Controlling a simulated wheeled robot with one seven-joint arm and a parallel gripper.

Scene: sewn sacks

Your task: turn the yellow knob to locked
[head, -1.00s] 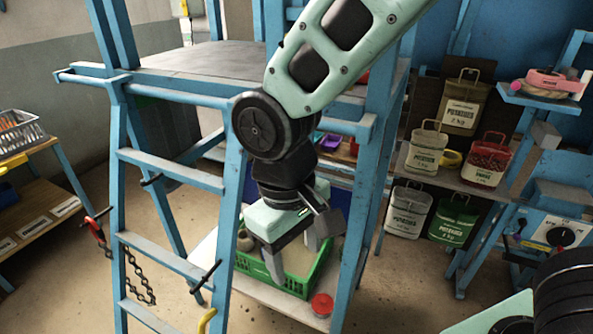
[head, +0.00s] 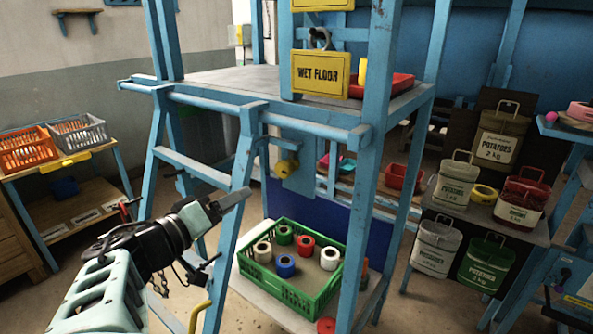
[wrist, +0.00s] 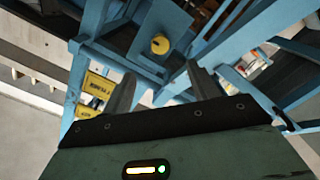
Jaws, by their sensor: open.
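The yellow knob (head: 287,168) sits on a blue plate (head: 298,178) under the platform of the blue frame, right of the ladder. It also shows in the wrist view (wrist: 160,45), ahead of the fingers. Its turn position is too small to read. My gripper (head: 243,196) is at the ladder's right rail, below and left of the knob, and apart from it. In the wrist view my gripper (wrist: 160,78) has its two fingers spread, with nothing between them.
The ladder (head: 205,170) and a blue post (head: 368,190) flank the knob. A green crate (head: 290,299) with several rolls stands below it. A "WET FLOOR" sign (head: 321,74) hangs above. Sacks of potatoes (head: 500,140) stand at the right.

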